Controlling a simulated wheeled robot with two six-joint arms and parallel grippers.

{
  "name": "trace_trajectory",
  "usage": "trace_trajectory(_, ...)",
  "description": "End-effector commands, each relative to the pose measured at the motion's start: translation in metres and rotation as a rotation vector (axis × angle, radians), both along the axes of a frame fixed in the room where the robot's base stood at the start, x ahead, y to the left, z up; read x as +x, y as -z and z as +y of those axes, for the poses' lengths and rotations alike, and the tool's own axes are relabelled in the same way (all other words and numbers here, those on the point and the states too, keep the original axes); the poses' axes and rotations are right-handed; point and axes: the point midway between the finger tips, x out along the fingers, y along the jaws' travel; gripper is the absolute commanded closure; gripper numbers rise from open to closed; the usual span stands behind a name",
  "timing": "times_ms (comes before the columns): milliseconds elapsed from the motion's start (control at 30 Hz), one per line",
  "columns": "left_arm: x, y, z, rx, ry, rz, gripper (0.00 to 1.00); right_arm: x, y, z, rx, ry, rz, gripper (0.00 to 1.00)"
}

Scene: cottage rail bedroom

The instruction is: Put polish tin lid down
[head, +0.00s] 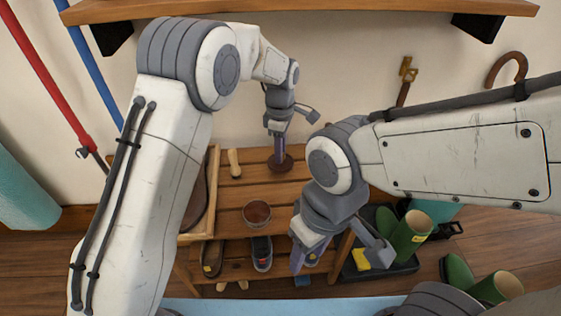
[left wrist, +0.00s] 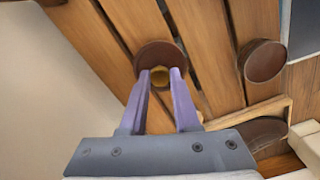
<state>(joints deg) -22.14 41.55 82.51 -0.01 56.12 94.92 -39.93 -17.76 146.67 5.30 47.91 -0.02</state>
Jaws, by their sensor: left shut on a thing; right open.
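The polish tin lid (head: 274,165) is a dark brown disc near the back of the slatted wooden bench. In the left wrist view the lid (left wrist: 158,51) has a yellowish knob between my fingertips. My left gripper (head: 281,153) is shut on the knob, pointing down. The lid is at or just above the slats; I cannot tell if it touches. The open polish tin (head: 257,213) stands apart, nearer the front of the bench; it also shows in the left wrist view (left wrist: 265,62). My right gripper (head: 338,254) is open and empty over the bench's front right.
A wooden-handled item (head: 234,163) lies left of the lid. A wooden tray (head: 212,190) sits at the bench's left. Shoes (head: 262,253) stand on the lower shelf. Green boots (head: 411,233) are at the right. A wall shelf (head: 300,9) runs above. Bare slats lie between lid and tin.

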Motion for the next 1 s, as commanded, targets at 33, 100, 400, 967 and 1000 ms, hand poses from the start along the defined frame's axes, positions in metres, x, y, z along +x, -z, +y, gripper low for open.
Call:
trace_trajectory(33,-0.001,0.014,0.000,0.001,0.000,0.002,1.00,0.000,0.010,0.000,0.000,0.000,0.000,0.50)
trace_trajectory(100,-0.001,0.026,0.000,0.001,0.000,0.002,1.00,0.000,0.018,0.000,0.000,0.000,0.000,0.50)
trace_trajectory(400,-0.001,0.029,0.000,0.000,0.000,0.000,1.00,0.000,0.018,0.000,0.000,0.000,0.000,0.50)
trace_trajectory(967,-0.001,0.031,0.000,0.000,0.000,0.000,0.40,0.000,0.018,0.000,0.000,0.000,0.000,0.50)
trace_trajectory(1000,0.000,0.029,0.000,0.000,0.000,-0.001,0.40,0.000,0.019,0.000,0.000,0.000,0.000,0.50)
